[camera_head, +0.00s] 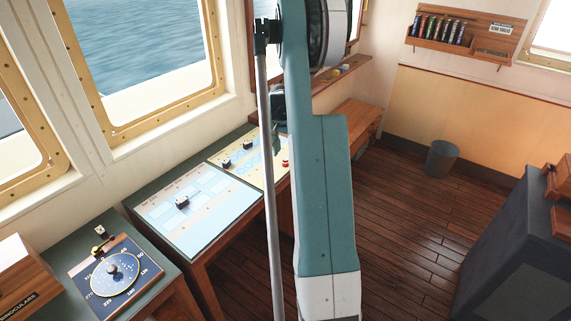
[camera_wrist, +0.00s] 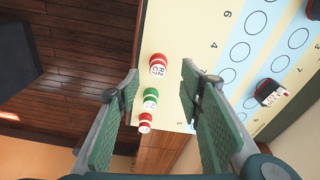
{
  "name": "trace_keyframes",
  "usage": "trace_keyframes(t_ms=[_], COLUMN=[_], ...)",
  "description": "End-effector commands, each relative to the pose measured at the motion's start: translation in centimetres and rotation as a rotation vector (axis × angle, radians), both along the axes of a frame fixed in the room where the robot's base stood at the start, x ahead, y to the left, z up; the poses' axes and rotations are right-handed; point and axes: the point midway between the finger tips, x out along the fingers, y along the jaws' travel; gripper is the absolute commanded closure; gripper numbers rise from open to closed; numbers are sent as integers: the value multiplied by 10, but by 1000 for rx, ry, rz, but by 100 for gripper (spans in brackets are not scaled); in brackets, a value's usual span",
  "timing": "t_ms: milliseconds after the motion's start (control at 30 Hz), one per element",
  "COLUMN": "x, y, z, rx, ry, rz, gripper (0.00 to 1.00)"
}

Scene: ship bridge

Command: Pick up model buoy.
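In the wrist view, three small marker-like pieces stand near the edge of a cream chart board (camera_wrist: 195,20): a red one with a white label (camera_wrist: 158,65), a green one with a white label (camera_wrist: 150,97) and a smaller red one (camera_wrist: 145,121). I cannot tell for certain which is the model buoy. My gripper (camera_wrist: 160,72) is open, its two green padded fingers apart on either side of these pieces, with nothing visibly held. In the head view, a red piece (camera_head: 285,163) shows at the board's right edge, beside my arm, which hides much of that area.
A black model ship (camera_wrist: 270,92) sits on the board right of my fingers. In the head view, a blue chart board (camera_head: 215,217) bears another dark model. A compass panel (camera_head: 88,268) is at lower left. A bin (camera_head: 441,159) stands on open wooden floor (camera_head: 420,215).

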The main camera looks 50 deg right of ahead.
Motion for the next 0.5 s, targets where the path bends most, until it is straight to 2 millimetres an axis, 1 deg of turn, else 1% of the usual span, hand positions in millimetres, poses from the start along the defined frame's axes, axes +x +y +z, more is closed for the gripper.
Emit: trace_keyframes(t_ms=[33,133,500], x=[0,0,0], y=[-1,-1,-1], z=[-4,-9,-11], rx=[0,0,0], ry=[0,0,0], rz=[0,0,0], gripper=[63,63,63])
